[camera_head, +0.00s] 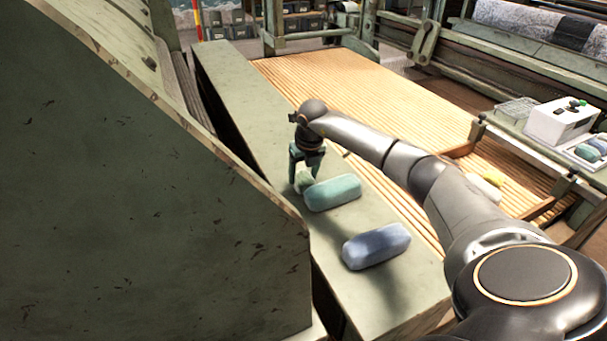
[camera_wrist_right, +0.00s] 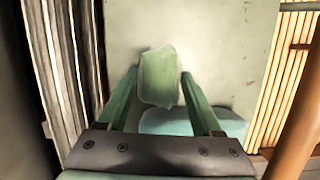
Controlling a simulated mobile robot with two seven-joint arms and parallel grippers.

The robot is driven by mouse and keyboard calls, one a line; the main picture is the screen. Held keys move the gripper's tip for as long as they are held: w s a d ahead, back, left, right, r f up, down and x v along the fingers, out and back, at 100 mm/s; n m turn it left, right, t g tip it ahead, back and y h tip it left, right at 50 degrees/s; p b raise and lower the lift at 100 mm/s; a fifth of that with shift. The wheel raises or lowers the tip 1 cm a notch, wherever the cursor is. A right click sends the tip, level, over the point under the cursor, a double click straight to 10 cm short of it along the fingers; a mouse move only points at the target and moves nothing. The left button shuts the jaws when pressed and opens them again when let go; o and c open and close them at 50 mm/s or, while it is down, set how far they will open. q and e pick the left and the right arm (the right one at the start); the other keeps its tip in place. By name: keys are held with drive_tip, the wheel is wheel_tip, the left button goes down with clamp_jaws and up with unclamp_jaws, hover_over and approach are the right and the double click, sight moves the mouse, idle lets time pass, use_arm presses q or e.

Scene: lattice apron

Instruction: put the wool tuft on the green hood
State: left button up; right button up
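The wool tuft (camera_head: 304,181), a small pale green block, is at the ledge, beside the left end of a teal bundle (camera_head: 334,193). My right gripper (camera_head: 306,178) points down with its fingers on both sides of the tuft. The green hood (camera_head: 130,190) is the large, worn casing with a sloping edge at the left. My left gripper is not in view.
A blue bundle (camera_head: 376,246) lies nearer on the green ledge (camera_head: 240,100). A slatted wooden lattice (camera_head: 370,105) runs to the right of the ledge. A white box (camera_head: 560,122) stands on a side table at the right. The far part of the ledge is clear.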

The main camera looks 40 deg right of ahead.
sight(303, 175)
drive_tip(key=o, duration=0.5)
drive_tip(key=shift+s+r, duration=0.1)
drive_tip(key=shift+r, duration=0.4)
drive_tip(key=p+v, duration=0.1)
drive_tip(key=v, duration=0.2)
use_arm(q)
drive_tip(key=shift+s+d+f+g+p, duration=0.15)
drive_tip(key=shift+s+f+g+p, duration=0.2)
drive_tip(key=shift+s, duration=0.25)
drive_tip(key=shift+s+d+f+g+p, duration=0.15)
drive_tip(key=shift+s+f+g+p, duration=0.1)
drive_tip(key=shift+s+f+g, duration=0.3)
use_arm(e)
drive_tip(key=v, duration=0.8)
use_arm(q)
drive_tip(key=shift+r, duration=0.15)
